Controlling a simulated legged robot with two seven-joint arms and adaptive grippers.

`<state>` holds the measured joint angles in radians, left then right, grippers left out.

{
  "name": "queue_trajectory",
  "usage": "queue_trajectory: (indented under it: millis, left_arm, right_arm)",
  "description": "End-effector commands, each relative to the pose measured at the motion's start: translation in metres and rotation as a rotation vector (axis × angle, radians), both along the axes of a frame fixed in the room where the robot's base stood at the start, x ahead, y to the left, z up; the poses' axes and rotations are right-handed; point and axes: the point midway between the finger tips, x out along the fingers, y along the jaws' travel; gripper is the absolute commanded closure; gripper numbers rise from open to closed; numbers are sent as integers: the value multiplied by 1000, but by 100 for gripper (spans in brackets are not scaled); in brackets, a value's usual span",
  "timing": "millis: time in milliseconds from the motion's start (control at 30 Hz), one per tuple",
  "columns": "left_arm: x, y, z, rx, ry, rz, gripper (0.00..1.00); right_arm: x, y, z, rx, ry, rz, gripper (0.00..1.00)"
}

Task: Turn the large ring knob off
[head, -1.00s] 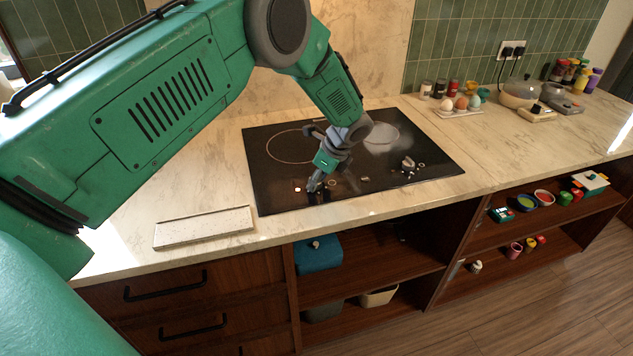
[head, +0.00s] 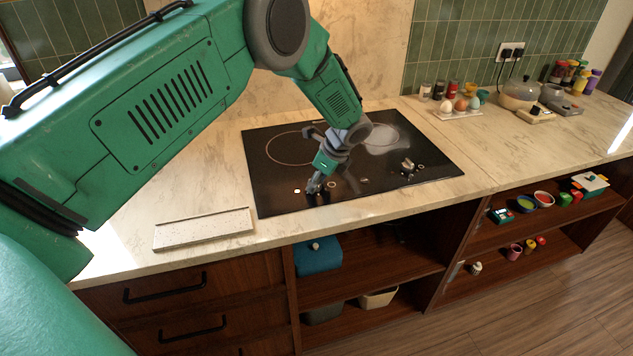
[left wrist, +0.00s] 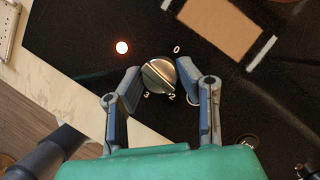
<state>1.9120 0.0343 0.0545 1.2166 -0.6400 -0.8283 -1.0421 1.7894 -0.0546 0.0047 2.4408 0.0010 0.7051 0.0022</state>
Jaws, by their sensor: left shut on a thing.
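The black cooktop (head: 270,193) is set in the counter. Its silver round knob (left wrist: 158,76) shows in the left wrist view, with the marks 0, 2 and 3 printed around it. A bright stripe slants across the knob; I cannot tell which mark it points to. A red-white indicator light (left wrist: 122,47) glows beside it. My left gripper (head: 315,188) is at the cooktop's front left, and in the left wrist view its fingers (left wrist: 162,86) are shut on the knob from both sides. In the head view the gripper hides most of this knob. My right gripper is not in view.
Another knob (head: 408,166) stands on the cooktop to the right. A speckled tray (head: 203,229) lies on the counter at left. An egg holder (head: 459,112), jars and a lidded pot (head: 519,94) stand at the back right. Open shelves lie below the counter.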

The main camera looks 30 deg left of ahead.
Motion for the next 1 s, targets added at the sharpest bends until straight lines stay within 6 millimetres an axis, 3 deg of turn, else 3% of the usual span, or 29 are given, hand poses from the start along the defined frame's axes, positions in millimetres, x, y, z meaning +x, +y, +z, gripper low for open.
queue_trajectory:
  millis: [67,100,167,567,1000]
  left_arm:
    - [2,-3,0,-6,-6,-3,98]
    - [2,-3,0,-6,-6,-3,66]
    - [2,-3,0,-5,-6,-2,50]
    - [1,-2,7,-3,-5,-1,50]
    - [5,-36,84,-3,-5,-3,50]
  right_arm:
    - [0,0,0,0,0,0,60]
    - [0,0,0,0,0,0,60]
    - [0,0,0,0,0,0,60]
    - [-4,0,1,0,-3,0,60]
    - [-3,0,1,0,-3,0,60]
